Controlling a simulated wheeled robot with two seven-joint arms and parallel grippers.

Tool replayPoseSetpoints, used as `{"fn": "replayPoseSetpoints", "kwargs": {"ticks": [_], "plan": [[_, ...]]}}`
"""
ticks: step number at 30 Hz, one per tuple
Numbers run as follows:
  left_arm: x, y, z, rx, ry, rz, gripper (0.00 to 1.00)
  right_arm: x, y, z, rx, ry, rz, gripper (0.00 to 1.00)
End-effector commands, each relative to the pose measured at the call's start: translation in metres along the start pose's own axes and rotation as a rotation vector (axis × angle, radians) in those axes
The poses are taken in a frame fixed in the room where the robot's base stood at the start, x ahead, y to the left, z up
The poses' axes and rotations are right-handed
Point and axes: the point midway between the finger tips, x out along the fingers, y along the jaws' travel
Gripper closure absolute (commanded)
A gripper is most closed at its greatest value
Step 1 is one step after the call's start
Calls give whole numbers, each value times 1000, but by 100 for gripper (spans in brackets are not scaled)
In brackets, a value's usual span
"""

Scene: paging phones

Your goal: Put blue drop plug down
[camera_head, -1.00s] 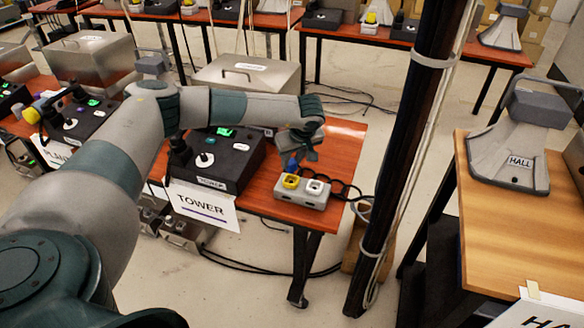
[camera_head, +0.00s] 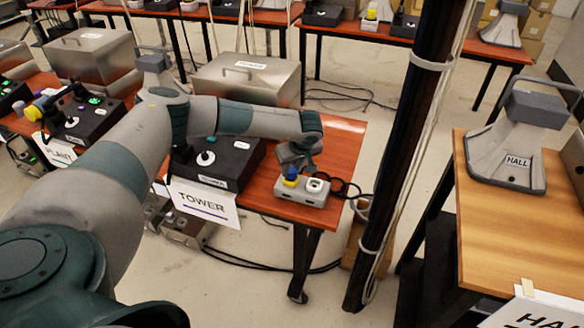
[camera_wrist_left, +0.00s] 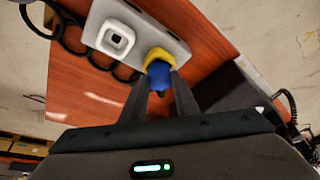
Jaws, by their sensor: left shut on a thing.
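The blue drop plug (camera_wrist_left: 158,74) is between the fingers of my left gripper (camera_wrist_left: 158,92), which is shut on it. In the wrist view the plug overlaps the yellow socket (camera_wrist_left: 156,54) of a grey two-socket box; I cannot tell how deep it sits. In the head view the blue plug (camera_head: 291,171) is right at the yellow socket (camera_head: 290,182), under my left gripper (camera_head: 294,162). The grey box (camera_head: 301,196) lies on the red-brown table, with a white socket (camera_head: 316,185) beside the yellow one. My right gripper is not in view.
A black console (camera_head: 222,163) with a TOWER sign (camera_head: 202,205) stands left of the socket box. A coiled black cable (camera_head: 345,186) lies to its right. A dark pole (camera_head: 410,140) rises close by on the right. A wooden table (camera_head: 510,225) carries a HALL unit (camera_head: 516,150).

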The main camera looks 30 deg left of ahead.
Motion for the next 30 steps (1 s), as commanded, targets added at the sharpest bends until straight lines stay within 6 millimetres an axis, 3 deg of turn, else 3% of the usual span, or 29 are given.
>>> {"fn": "replayPoseSetpoints", "kwargs": {"ticks": [3, 4, 6, 23, 30], "plan": [[4, 0, 2, 0, 0, 0, 95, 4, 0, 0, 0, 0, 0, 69], [4, 0, 2, 0, 0, 0, 70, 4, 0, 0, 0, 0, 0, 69], [3, 0, 1, 0, 0, 0, 54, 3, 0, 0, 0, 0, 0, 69], [-5, 0, -1, 0, 0, 1, 54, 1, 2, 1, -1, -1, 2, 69], [-39, 1, 0, -1, 0, 4, 54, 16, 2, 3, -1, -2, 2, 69]]}}
